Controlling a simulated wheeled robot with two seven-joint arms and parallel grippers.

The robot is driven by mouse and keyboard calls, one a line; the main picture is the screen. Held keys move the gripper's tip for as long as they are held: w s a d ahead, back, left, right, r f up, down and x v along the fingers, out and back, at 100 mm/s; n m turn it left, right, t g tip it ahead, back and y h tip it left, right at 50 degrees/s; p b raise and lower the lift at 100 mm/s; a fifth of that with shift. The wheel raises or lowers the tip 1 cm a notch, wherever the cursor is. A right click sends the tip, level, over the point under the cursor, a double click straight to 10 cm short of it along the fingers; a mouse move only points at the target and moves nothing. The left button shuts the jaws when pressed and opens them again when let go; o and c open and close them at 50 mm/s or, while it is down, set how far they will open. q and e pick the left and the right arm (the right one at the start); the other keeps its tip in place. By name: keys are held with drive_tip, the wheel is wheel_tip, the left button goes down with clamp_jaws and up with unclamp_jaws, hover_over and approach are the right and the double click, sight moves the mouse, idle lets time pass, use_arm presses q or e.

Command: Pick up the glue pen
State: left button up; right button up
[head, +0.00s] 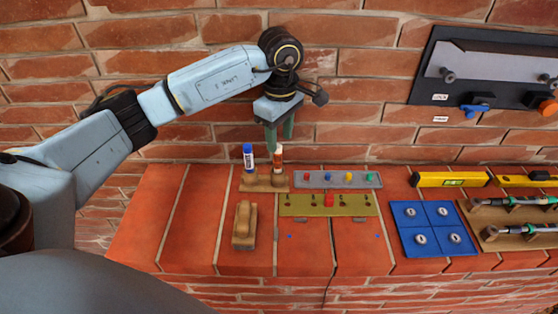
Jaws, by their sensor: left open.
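Two upright pens stand in a wooden holder (264,184) on the brick ledge. One is a white tube with a blue top (248,157). The other is a brown-red pen with a white top (278,163). I cannot tell from the labels which one is the glue pen. My left gripper (280,142) points down, open, with its green fingers at the top of the brown-red pen. I cannot tell whether they touch it. My right gripper is out of view.
A wooden block (244,226) lies in front of the holder. A grey strip with coloured pegs (338,180) and an olive strip (300,205) lie right of it. Farther right are a blue plate (432,229) and a yellow level (452,179). A dark panel (428,84) hangs on the wall.

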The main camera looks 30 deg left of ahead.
sight(279, 145)
use_arm(q)
drive_tip(key=f, duration=0.3)
drive_tip(key=shift+s+f, duration=0.1)
drive_tip(key=shift+s, duration=0.1)
drive_tip(key=f, duration=0.3)
drive_tip(key=shift+s+f+p, duration=0.2)
drive_tip(key=shift+p, duration=0.15)
drive_tip(key=shift+f, duration=0.2)
clamp_jaws()
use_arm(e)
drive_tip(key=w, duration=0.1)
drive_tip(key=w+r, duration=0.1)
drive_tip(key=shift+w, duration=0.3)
